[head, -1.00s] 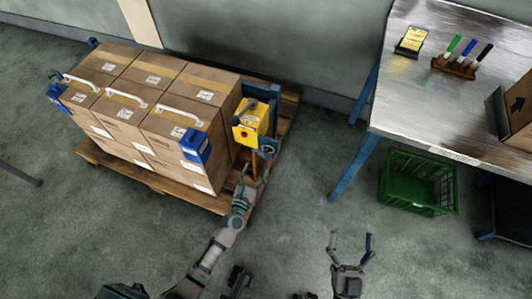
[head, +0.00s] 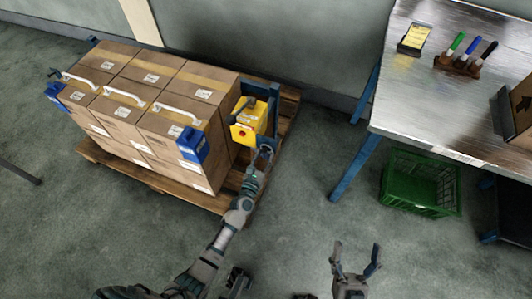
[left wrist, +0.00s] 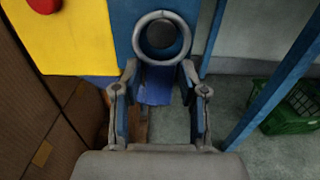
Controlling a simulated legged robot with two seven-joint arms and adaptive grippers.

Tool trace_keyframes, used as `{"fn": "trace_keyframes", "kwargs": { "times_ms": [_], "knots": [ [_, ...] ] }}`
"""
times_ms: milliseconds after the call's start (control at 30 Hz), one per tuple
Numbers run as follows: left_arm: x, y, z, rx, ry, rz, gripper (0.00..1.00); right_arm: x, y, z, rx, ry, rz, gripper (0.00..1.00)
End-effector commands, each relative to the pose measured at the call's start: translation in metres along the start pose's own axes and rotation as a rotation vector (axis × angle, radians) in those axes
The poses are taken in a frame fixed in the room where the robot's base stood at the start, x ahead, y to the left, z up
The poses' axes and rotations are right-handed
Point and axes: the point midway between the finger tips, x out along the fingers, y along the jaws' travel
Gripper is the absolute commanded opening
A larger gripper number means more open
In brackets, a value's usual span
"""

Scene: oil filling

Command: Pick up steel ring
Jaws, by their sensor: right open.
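The steel ring (left wrist: 138,40) is a round grey hoop standing against a blue bracket (left wrist: 115,25) in the left wrist view. My left gripper (left wrist: 159,70) is open, its two fingertips apart at the left and right of the ring's lower edge. Nothing is held between them. In the head view my left gripper (head: 262,152) reaches to the blue bracket's lower end beside the yellow box; the ring is hard to make out there behind the fingers. My right gripper (head: 356,252) is open and empty above the floor.
A yellow box (head: 243,132) with a red button is beside the bracket. Stacked cartons (head: 150,105) stand on a wooden pallet (head: 230,200). A metal table (head: 440,110) stands at the right, with a green crate (head: 420,205) below. Floor between pallet and table is clear.

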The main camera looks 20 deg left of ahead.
Motion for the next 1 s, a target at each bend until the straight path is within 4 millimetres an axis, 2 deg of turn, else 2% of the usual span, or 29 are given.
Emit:
{"fn": "trace_keyframes", "kwargs": {
  "times_ms": [33,100,133,500,733,1000],
  "knots": [
    [0.000,0.000,0.000,0.000,0.000,0.000,0.21,0.001,-0.001,0.000,0.001,0.001,0.000,0.82],
    [0.000,0.001,0.000,-0.002,0.000,0.000,0.04,0.001,-0.001,0.000,0.001,0.001,0.000,0.82],
    [0.000,0.002,-0.001,-0.003,0.000,0.000,0.00,0.001,-0.001,0.000,0.001,0.001,0.000,0.82],
    [0.000,0.003,0.003,-0.005,-0.002,0.000,0.00,0.002,-0.001,0.000,0.001,-0.008,-0.001,0.82],
    [-0.001,0.001,0.021,-0.004,-0.004,0.001,0.00,0.004,0.002,0.018,-0.012,-0.160,0.003,0.82],
    [-0.070,0.003,0.016,-0.002,0.001,-0.001,0.00,0.000,0.004,0.041,-0.024,-0.324,0.006,0.82]
  ]
}}
